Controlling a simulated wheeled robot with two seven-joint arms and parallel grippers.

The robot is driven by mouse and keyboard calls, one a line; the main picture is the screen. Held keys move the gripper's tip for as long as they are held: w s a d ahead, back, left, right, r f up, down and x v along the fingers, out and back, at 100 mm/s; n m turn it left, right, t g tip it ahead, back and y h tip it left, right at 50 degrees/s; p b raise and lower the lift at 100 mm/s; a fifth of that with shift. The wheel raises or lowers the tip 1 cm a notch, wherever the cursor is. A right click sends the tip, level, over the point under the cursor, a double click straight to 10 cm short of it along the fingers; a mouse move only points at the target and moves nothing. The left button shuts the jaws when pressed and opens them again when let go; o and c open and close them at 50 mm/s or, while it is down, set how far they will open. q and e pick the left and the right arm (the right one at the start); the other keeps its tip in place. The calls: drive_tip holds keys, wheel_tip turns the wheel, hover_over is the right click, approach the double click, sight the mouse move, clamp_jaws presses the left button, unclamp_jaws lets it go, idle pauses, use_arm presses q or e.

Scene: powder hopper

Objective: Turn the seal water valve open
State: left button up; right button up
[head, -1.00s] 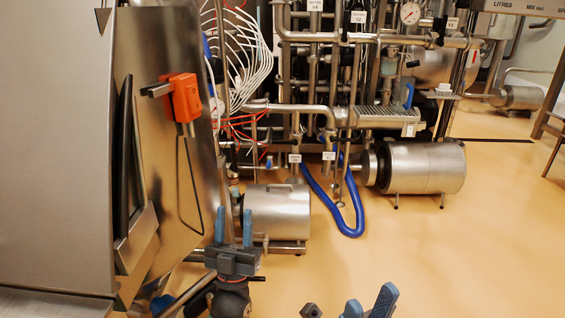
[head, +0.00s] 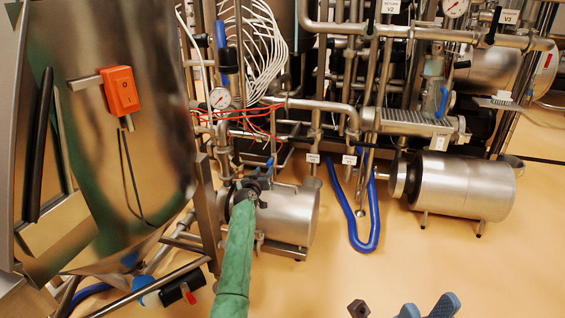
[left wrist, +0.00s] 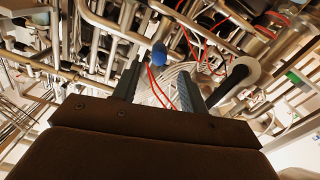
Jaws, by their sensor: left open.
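A small blue valve handle (head: 270,163) stands on the pipework just above the near steel pump. A blue knob (left wrist: 158,53) shows in the left wrist view, just beyond and between the two fingertips; it looks like the same handle. My left gripper (head: 252,186) reaches toward it from below, in front of the pump, with its fingers mostly hidden in the head view. In the left wrist view the left gripper (left wrist: 158,72) is open, with nothing held. My right gripper (head: 427,309) shows only blue fingertips at the bottom edge, apart and empty. No label naming the seal water valve is readable.
The steel pump (head: 289,216) sits behind my left forearm. Red and white cables (head: 262,60) and a pressure gauge (head: 220,98) are close above the gripper. A blue hose (head: 356,235) loops onto the floor. An orange switch box (head: 121,91) is at left. Floor at front right is clear.

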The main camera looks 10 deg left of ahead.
sight(268, 166)
use_arm(q)
drive_tip(key=shift+w+d+f, duration=0.15)
drive_tip(key=shift+w+f, duration=0.05)
drive_tip(key=shift+w, duration=0.35)
drive_tip(key=w+b, duration=0.2)
drive_tip(key=w, duration=0.3)
drive_tip(key=shift+d, duration=0.15)
drive_tip(key=shift+w+r+b, duration=0.1)
drive_tip(key=shift+w+b, duration=0.25)
drive_tip(key=shift+w, duration=0.75)
clamp_jaws()
